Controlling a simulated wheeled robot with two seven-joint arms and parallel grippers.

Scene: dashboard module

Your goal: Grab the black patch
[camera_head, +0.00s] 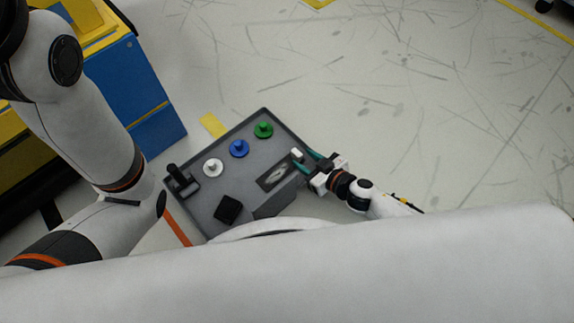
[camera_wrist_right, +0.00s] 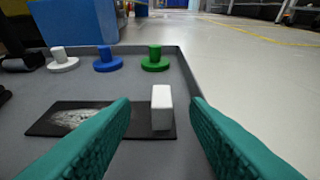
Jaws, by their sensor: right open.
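A flat black patch (camera_head: 275,177) with a whitish smear lies on the grey dashboard module, near its right side. It also shows in the right wrist view (camera_wrist_right: 118,122). A small white block (camera_wrist_right: 162,107) stands upright at the patch's right end and shows in the head view (camera_head: 297,154). My right gripper (camera_head: 306,162) is open at the module's right edge. In the right wrist view its teal fingers (camera_wrist_right: 160,112) appear on either side of the white block, with gaps to both. My left arm is at the left, but its gripper is not visible.
The grey module (camera_head: 205,225) carries white (camera_head: 213,168), blue (camera_head: 239,149) and green (camera_head: 264,130) knobs, a black lever (camera_head: 181,180) and a black square piece (camera_head: 228,209). A blue and yellow cabinet (camera_head: 135,90) stands at upper left. The floor at right is open.

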